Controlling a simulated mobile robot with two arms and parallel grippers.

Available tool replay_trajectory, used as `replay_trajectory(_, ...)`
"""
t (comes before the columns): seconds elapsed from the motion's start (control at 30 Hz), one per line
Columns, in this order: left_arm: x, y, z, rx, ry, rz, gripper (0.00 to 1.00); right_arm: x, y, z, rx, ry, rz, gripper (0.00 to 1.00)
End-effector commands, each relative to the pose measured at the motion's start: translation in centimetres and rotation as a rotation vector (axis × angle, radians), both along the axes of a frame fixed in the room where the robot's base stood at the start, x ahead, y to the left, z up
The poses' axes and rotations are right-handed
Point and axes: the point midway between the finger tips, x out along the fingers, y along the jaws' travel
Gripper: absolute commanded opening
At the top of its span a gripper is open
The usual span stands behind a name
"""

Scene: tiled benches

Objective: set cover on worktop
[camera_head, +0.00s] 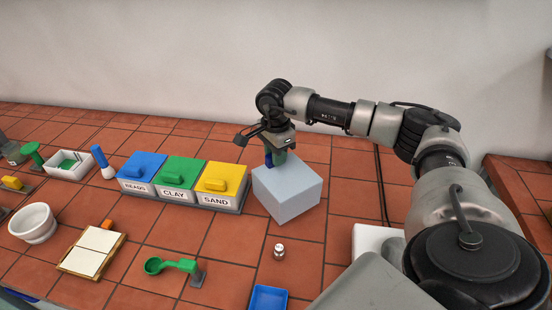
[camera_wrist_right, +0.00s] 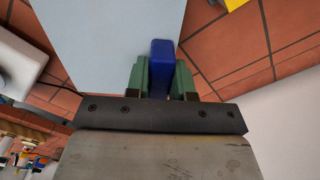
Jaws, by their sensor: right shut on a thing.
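The cover (camera_head: 287,192) is a pale blue-grey box shape with a dark blue handle on top. It is upright, right of the yellow-lidded SAND bin; I cannot tell whether its lower edge touches the tiles. My right gripper (camera_head: 275,156) is above it, shut on the handle. In the right wrist view, the blue handle (camera_wrist_right: 161,68) sits between the green finger pads, with the cover's pale top (camera_wrist_right: 105,35) beyond. The tiled worktop (camera_head: 225,250) lies below. What is under the cover is hidden. My left gripper is not in view.
Bins labelled BEADS (camera_head: 141,172), CLAY (camera_head: 178,178) and SAND (camera_head: 219,185) stand close left of the cover. A small metal weight (camera_head: 279,250), blue tray (camera_head: 268,298) and green scoop (camera_head: 172,265) are nearer. A notebook (camera_head: 93,250) and white bowl (camera_head: 33,222) are farther left.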

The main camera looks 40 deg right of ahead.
Motion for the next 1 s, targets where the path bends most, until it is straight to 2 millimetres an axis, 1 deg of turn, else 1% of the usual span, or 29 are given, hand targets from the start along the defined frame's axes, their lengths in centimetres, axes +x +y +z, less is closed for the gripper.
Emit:
replay_trajectory(0.03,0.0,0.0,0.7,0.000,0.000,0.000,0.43,-0.1,0.0,-0.6,-0.001,0.005,0.000,0.00)
replay_trajectory(0.1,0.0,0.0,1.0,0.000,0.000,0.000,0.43,-0.1,0.0,-1.6,-0.002,0.004,0.000,0.00)
replay_trajectory(0.2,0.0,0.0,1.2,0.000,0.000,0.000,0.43,-0.1,-0.1,-2.4,-0.001,0.001,-0.001,0.00)
replay_trajectory(0.47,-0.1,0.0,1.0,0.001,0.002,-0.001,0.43,-0.1,-0.1,-2.7,0.000,0.000,0.000,0.00)
replay_trajectory(0.57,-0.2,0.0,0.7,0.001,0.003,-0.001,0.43,-0.1,-0.1,-3.0,0.000,0.000,-0.001,0.00)
replay_trajectory(0.6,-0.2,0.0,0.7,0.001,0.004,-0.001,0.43,-0.1,-0.1,-3.1,0.000,0.000,-0.001,0.24)
replay_trajectory(0.77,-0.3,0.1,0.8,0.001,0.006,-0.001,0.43,-0.1,-0.1,-3.0,0.000,0.000,-0.001,0.48)
replay_trajectory(1.0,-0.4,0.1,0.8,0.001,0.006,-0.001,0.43,-0.1,-0.1,-2.9,0.000,0.000,-0.001,0.48)
